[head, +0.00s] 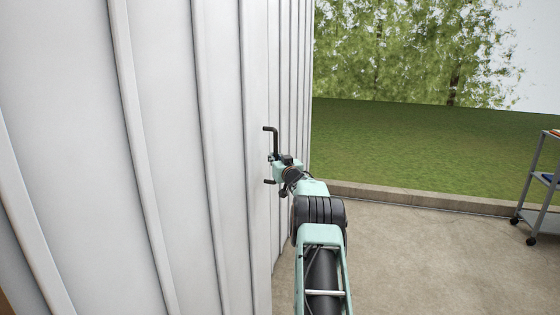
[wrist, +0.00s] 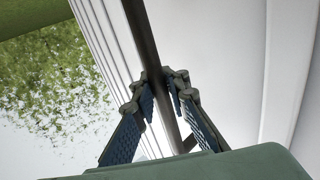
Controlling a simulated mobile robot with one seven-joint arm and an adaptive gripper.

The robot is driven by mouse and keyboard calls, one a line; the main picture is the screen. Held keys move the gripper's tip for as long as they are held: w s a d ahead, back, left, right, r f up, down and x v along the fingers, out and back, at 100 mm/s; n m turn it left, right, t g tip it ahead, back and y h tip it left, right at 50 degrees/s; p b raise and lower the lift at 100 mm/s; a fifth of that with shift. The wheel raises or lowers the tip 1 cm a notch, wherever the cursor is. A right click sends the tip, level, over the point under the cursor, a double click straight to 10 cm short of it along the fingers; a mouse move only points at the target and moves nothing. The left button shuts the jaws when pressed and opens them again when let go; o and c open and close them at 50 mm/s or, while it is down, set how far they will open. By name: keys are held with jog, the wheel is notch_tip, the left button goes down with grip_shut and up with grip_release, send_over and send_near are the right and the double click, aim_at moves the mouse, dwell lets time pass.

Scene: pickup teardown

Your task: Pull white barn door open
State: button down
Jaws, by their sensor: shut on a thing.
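The white barn door (head: 180,120) is a ribbed panel filling the left half of the head view. It also fills the right side of the wrist view (wrist: 220,45). A dark bar handle (head: 275,140) stands upright near its right part, with its bent upper end turned to the door. In the wrist view the handle (wrist: 143,35) runs between the fingers. My gripper (head: 274,162) is at the handle, and in the wrist view its two blue-padded fingers (wrist: 163,92) are closed around the bar. The gripper body hides part of the handle in the head view.
A grey cart (head: 541,190) on wheels stands at the right edge. A low concrete curb (head: 430,196) separates the paved floor (head: 420,255) from grass. The floor between my arm and the cart is clear.

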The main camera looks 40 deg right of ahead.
jog(key=shift+w+a+f, duration=0.25)
jog(key=shift+w+a, duration=0.4)
jog(key=shift+w, duration=0.2)
jog(key=c, duration=2)
grip_release()
jog(key=shift+a+r, duration=0.1)
jog(key=shift+a, duration=0.1)
jog(key=shift+o, duration=0.2)
jog(key=shift+d, duration=0.1)
jog(key=shift+s+d+r, duration=0.1)
jog(key=shift+s+r, duration=0.05)
jog(key=v, duration=1.2)
